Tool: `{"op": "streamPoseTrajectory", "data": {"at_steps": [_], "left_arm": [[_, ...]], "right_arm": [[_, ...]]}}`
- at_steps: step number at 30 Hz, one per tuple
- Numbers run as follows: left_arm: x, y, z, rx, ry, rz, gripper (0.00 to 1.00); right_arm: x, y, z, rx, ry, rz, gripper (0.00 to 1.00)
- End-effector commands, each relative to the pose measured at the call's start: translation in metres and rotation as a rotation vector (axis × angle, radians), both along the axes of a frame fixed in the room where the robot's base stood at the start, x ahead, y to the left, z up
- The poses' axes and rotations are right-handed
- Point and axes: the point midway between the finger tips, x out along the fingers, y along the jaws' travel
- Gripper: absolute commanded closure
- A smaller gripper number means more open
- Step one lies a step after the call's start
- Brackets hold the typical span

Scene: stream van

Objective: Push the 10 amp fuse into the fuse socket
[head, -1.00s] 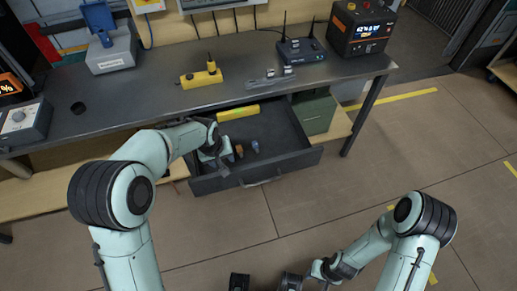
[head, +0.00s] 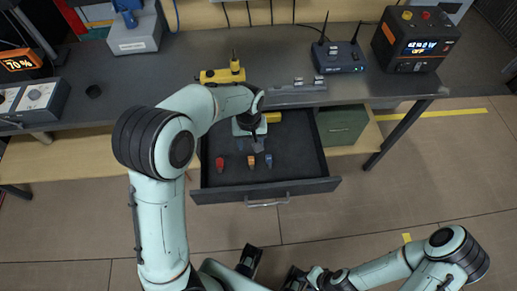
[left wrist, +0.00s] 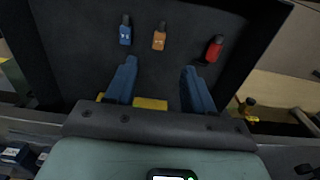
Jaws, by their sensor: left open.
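Three small fuses lie in the open drawer: a red one (head: 220,163), an orange one (head: 251,162) and a blue one (head: 268,160). In the left wrist view, the red fuse (left wrist: 214,48), orange fuse (left wrist: 159,36) and blue fuse (left wrist: 125,30) lie beyond the fingertips. Their ratings are too small to read. My left gripper (head: 255,143) is open and empty over the drawer, behind the fuses; its blue fingers (left wrist: 160,78) are spread. A grey block (head: 297,87) on the bench's front edge may hold the fuse socket; I cannot tell. My right gripper (head: 312,277) is low, jaws unclear.
The dark drawer (head: 217,184) has raised walls and a front handle. A yellow bar lies at its back, and a green box (head: 342,125) stands right of it. A yellow tool (head: 222,75), a router (head: 338,56) and a power unit (head: 413,40) stand on the bench.

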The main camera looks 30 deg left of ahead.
Motion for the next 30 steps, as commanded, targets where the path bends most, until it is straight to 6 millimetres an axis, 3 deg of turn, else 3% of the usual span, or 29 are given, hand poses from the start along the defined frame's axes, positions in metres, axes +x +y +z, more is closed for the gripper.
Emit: {"op": "streamPoseTrajectory", "data": {"at_steps": [12,20,30], "left_arm": [[-0.001,0.000,-0.068,0.001,0.004,0.000,0.47],[0.000,0.000,-0.088,0.001,0.003,0.001,0.47],[0.004,0.001,-0.132,0.001,0.001,-0.001,0.47]], "right_arm": [[-0.004,0.000,-0.011,-0.001,0.005,0.001,0.62],[-0.004,0.000,-0.013,-0.001,0.005,0.001,0.62],[-0.006,0.000,-0.018,0.000,0.007,0.000,0.62]]}}
